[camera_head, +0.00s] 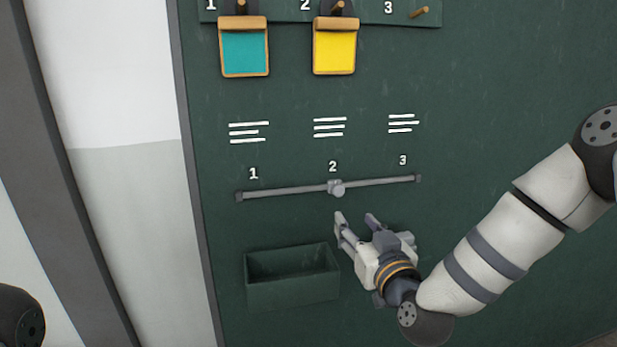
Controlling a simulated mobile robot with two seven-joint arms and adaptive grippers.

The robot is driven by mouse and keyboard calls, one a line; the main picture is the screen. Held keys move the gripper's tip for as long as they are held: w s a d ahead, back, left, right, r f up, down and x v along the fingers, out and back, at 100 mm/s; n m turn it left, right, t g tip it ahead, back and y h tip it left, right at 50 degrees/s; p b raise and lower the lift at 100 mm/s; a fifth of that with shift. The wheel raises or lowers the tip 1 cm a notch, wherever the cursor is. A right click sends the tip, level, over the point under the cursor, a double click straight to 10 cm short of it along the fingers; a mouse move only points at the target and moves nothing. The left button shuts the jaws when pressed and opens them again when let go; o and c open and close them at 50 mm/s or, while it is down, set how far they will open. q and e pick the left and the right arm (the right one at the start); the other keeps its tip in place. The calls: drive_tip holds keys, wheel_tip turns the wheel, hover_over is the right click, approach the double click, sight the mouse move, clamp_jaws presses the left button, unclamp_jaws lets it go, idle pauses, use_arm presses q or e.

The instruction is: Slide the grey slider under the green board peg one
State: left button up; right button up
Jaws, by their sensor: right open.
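The grey slider (336,187) sits on a thin grey rail (285,190) on the green board (490,90), below the number 2. The rail runs nearly level, from below the number 1 (253,173) at the left to beyond the number 3 at the right. Peg one (241,7) is at the top left of the board, with a teal calendar pad hanging from it. My right gripper (356,219) is open and empty, just below and slightly right of the slider, apart from it. My left gripper is not in view.
A yellow pad (334,50) hangs from peg two, and peg three (419,12) is bare. An open green box (291,290) is mounted below the rail, left of my right gripper. A dark frame edges the board at left. The board between rail and box is clear.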

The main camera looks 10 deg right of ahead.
sight(339, 190)
drive_tip(key=shift+t, duration=0.3)
drive_tip(key=w, duration=0.4)
drive_tip(key=w+r+b, duration=0.1)
drive_tip(key=w, duration=0.2)
drive_tip(key=w+b, duration=0.1)
drive_tip(key=w, duration=0.3)
drive_tip(key=shift+w+a+r, duration=0.15)
drive_tip(key=shift+w+r, duration=0.05)
drive_tip(key=shift+w, duration=0.1)
drive_tip(key=shift+w+r, duration=0.15)
drive_tip(key=shift+w, duration=0.15)
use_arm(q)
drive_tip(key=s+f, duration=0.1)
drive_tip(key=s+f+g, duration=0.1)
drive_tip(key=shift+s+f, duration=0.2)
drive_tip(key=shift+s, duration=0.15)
use_arm(e)
drive_tip(key=shift+a, duration=0.1)
clamp_jaws()
